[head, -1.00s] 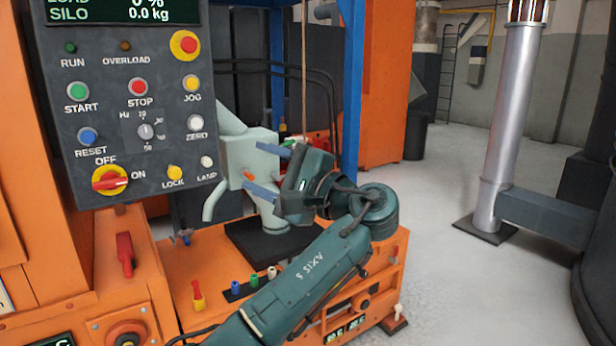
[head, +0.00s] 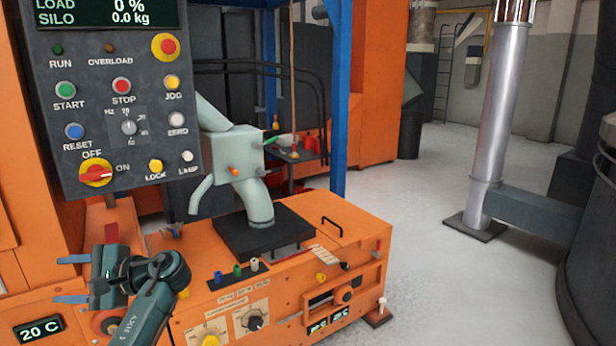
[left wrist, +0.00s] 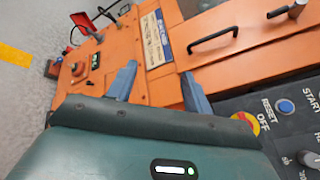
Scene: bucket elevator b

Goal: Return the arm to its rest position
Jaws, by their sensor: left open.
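My left arm comes in at the bottom left of the head view, with its wrist bent. My left gripper (head: 72,285) points left, low down below the control panel (head: 125,100). Its two blue fingers are apart with nothing between them. The left wrist view shows the same open fingers (left wrist: 158,70) in front of the orange cabinet (left wrist: 230,55), with no clear contact. My right gripper is in neither view.
A grey-green spouted box (head: 238,155) stands over a black plate on the orange machine base (head: 340,240). A blue post (head: 340,100) rises behind. A silver pipe (head: 500,110) stands at the right. The grey floor (head: 440,250) between is clear.

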